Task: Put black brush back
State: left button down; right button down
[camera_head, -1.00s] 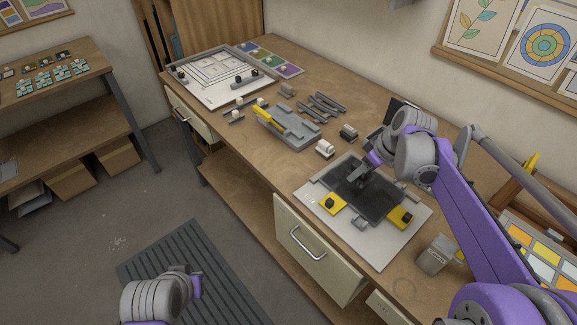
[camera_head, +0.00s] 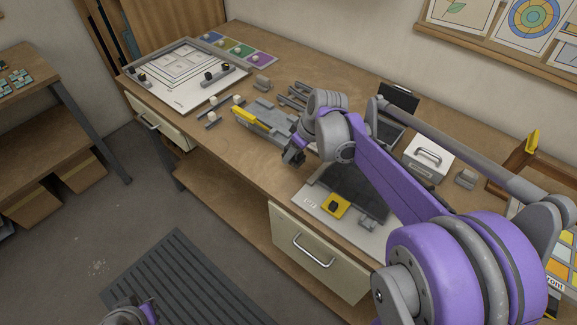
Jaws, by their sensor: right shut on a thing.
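My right gripper (camera_head: 292,157) hangs above the bench's front edge, between a grey rack and a dark panel. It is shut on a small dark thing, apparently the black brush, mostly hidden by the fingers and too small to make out. The grey rack (camera_head: 266,109) with a yellow bar (camera_head: 249,118) on its front lies just left of and behind the gripper; my arm covers its right end. The dark panel (camera_head: 345,190) lies on a white board to the right, partly under my arm. My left gripper (camera_head: 150,310) shows only in part at the bottom edge; its fingers are unclear.
A yellow block (camera_head: 335,206) with a black knob sits on the white board. A white box (camera_head: 428,157) with a handle stands behind my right arm. A framed drawing board (camera_head: 185,92) lies at the far left, with small white-topped pieces (camera_head: 212,113) before it.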

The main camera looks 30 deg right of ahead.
aim_at(293, 173)
jog(key=shift+f, duration=2.9)
jog(key=shift+f, duration=0.15)
jog(key=shift+c, duration=1.5)
grip_release()
